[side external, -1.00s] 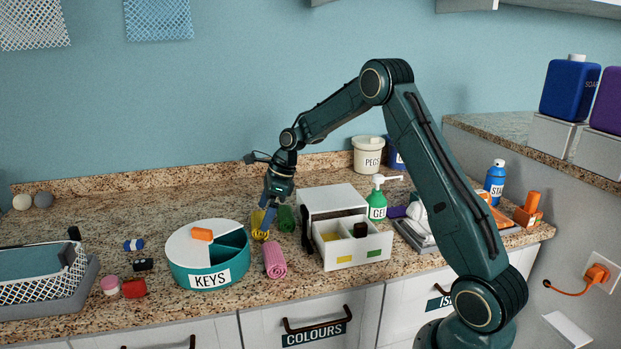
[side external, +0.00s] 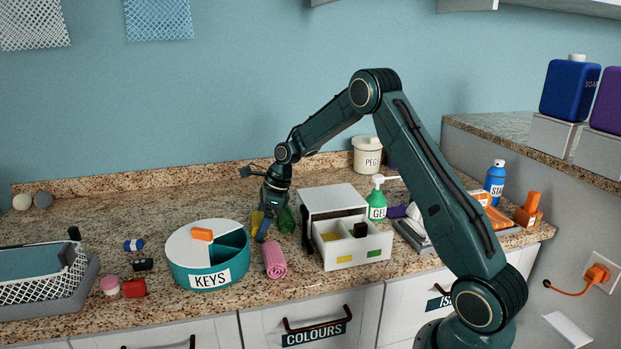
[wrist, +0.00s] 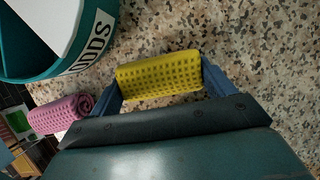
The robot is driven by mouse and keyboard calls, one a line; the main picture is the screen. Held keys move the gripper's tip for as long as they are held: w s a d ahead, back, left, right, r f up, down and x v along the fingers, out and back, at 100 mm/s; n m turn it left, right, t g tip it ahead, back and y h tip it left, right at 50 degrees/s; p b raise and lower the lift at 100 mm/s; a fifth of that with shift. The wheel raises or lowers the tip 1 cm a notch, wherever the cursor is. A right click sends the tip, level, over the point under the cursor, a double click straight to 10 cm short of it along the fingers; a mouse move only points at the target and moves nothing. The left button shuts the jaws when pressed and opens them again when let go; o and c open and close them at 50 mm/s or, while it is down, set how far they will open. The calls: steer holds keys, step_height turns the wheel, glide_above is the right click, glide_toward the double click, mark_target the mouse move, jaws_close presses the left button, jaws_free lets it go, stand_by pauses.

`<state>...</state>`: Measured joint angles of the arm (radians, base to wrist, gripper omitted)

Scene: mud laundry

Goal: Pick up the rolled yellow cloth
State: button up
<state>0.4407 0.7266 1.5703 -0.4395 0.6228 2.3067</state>
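The rolled yellow cloth (wrist: 158,77) lies on the speckled counter; in the side view a strip of it (side external: 257,217) shows beside my gripper and the rest is hidden. My gripper (side external: 263,226) is low at the cloth, pointing down. In the wrist view its two blue fingers stand wide apart, one beside each end of the roll. The fingers look open, with the cloth between them; whether they touch it is hard to tell.
A rolled pink cloth (side external: 275,260) lies just in front, and a green roll (side external: 286,219) close to the right. The round KEYS box (side external: 207,273) stands to the left. A white drawer unit (side external: 333,197) with its drawer open stands to the right.

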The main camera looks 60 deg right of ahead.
mark_target(261, 218)
steer(key=c, duration=0.4)
steer(key=shift+r, duration=0.1)
steer(key=shift+r, duration=4.95)
steer(key=shift+f, duration=0.1)
